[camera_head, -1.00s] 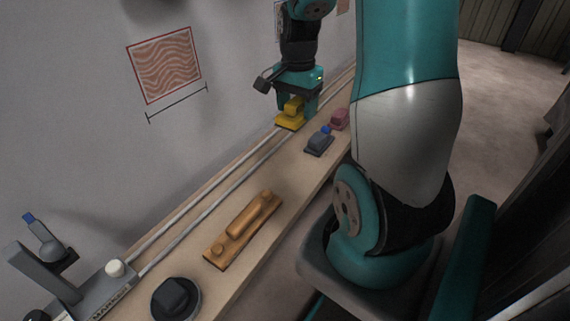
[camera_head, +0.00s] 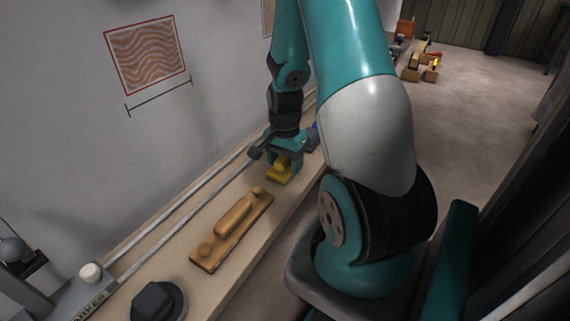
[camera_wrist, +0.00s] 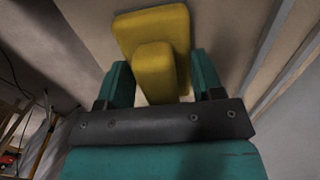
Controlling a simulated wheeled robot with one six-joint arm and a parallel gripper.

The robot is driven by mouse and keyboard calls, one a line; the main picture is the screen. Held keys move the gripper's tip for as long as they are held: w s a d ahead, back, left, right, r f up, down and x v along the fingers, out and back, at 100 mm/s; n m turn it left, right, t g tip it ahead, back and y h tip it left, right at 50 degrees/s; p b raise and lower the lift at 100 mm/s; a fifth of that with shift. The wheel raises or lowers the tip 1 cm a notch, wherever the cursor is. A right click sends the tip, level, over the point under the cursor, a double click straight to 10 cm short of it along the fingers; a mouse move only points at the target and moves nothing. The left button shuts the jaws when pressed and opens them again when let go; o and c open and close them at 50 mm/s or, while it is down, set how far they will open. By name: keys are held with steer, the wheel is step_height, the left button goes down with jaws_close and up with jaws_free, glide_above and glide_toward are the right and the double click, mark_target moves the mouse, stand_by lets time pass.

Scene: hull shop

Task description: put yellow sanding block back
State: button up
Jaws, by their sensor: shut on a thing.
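The yellow sanding block (camera_head: 280,170) is in my gripper (camera_head: 287,160), low over the wooden bench (camera_head: 228,189), just beyond the wooden longboard sander. In the wrist view the block (camera_wrist: 154,32) shows as a flat yellow plate with a raised grip. My gripper (camera_wrist: 160,88) is shut on that grip, one teal finger on each side. I cannot tell from the head view whether the block touches the bench.
The wooden longboard sander (camera_head: 233,228) lies on the bench in front of the gripper. A black round sander (camera_head: 158,301) and a grey tool with a white knob (camera_head: 90,272) stand nearer. A dark grey block (camera_head: 312,138) is partly hidden behind my arm. Metal rails (camera_head: 190,212) run along the wall side.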

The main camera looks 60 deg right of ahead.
steer(key=o, duration=0.9)
step_height(320, 180, up, 12)
steer(key=p, duration=0.4)
steer(key=w+a+r+n+y, duration=0.1)
steer(key=a+r+n, duration=0.15)
steer(key=a, duration=0.35)
steer(key=w+a+r+n+t, duration=0.1)
steer(key=a+r+n, duration=0.1)
steer(key=a+n, duration=0.25)
steer(key=w+a+r+n+y, duration=0.1)
steer(key=a+r+n, duration=0.15)
steer(key=a, duration=0.45)
steer(key=s+a+r+n, duration=0.2)
steer(key=s+a+n, duration=0.2)
steer(key=a+n, duration=0.1)
steer(key=s+a+r+n+y, duration=0.1)
steer(key=s+a+r+n, duration=0.1)
steer(key=s+a+n, duration=0.2)
steer(key=s+a+r+n+g+y, duration=0.1)
steer(key=s+a+r+n, duration=0.1)
steer(key=s+a+n, duration=0.3)
steer(key=shift+a+n, duration=0.45)
steer(key=shift+a, duration=1.3)
